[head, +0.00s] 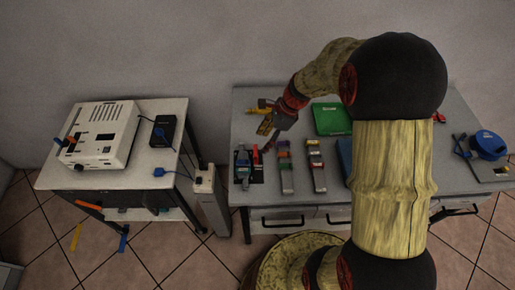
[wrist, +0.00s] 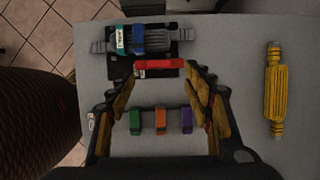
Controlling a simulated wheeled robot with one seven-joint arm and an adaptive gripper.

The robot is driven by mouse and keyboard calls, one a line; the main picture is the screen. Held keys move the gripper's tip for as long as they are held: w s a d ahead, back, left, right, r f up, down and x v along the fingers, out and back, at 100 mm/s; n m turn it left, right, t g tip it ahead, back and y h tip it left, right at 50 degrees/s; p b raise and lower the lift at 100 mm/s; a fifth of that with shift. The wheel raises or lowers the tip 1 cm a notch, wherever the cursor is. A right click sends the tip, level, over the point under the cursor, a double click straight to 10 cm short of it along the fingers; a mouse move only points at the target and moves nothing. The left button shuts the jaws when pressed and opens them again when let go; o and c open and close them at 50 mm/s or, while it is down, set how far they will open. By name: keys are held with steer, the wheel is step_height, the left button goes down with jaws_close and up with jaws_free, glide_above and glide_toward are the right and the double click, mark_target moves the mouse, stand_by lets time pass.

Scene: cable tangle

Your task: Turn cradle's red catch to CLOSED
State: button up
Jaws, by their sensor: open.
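The cradle (wrist: 119,68) is a black holder on the grey bench, at the top of the wrist view and left of my gripper in the head view (head: 258,179). A grey cylindrical piece with teal and blue bands (wrist: 155,41) lies in it. The red catch (wrist: 160,68) is a bar along the cradle's near edge in the wrist view; it also shows in the head view (head: 256,155). My gripper (wrist: 158,75) is open, its fingertips either side of the catch's ends. Whether they touch it I cannot tell. No CLOSED mark is readable.
A yellow piece (wrist: 275,92) lies at the right. A green case (head: 330,118) and a blue round device (head: 488,145) are on the bench. A white machine (head: 100,135) stands on the left table.

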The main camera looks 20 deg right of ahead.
mark_target(256, 152)
steer(key=b+x, duration=0.2)
steer(key=x, duration=0.4)
steer(key=shift+a+f, duration=0.1)
steer(key=shift+f, duration=0.2)
steer(key=c, duration=0.3)
steer(key=c, duration=0.9)
